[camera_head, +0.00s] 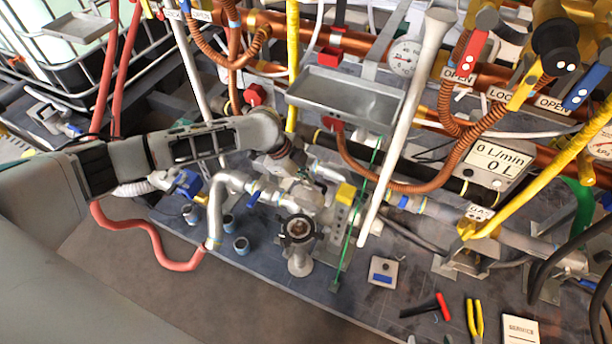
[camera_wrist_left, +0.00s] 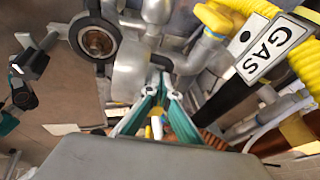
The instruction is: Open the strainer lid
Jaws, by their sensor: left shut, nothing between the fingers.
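A round fitting with a dark ring and a brown centre (camera_head: 299,229) stands on a pale base at the middle front, and looks like the strainer lid. It also shows at the upper left in the left wrist view (camera_wrist_left: 95,40). I cannot tell whether it is open. My left gripper (camera_wrist_left: 164,82) is shut and empty, its teal fingers together beside a grey cylindrical body, to the right of the dark ring and apart from it. In the head view the wrist hides much of this gripper. A black and teal part (camera_wrist_left: 22,95) at the far left resembles my right gripper; its fingers are unclear.
A thin green rod (camera_head: 350,235) stands to the right of the round fitting. A red-handled tool (camera_head: 427,307) and yellow pliers (camera_head: 475,318) lie at the front right. Floor is clear at front left.

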